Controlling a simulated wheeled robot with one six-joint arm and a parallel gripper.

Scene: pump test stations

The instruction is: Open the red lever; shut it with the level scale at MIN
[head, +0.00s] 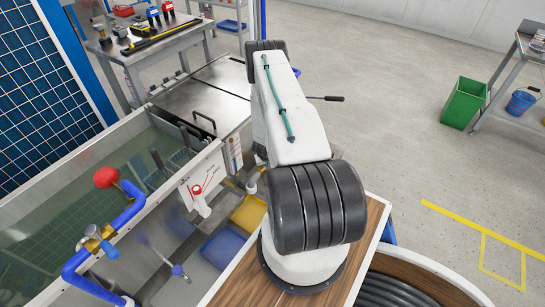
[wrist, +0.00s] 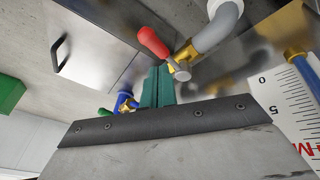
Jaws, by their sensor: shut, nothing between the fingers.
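In the wrist view the red lever (wrist: 153,42) sits on a brass valve (wrist: 185,52) beside a grey pipe (wrist: 218,27). My gripper's teal fingers (wrist: 159,72) are shut and empty, close below the lever's lower end; whether they touch it is unclear. The white level scale (wrist: 285,105) shows at the right of the wrist view with black marks, a 0, a 5 and part of a red M. The water line against it cannot be read. In the head view my arm hides the gripper and the lever. A white sign (head: 203,185) there carries a red lever symbol.
A steel cover (head: 205,90) lies behind. Yellow (head: 249,213) and blue (head: 223,248) bins stand near my arm. Open floor lies right, with a green bin (head: 464,103).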

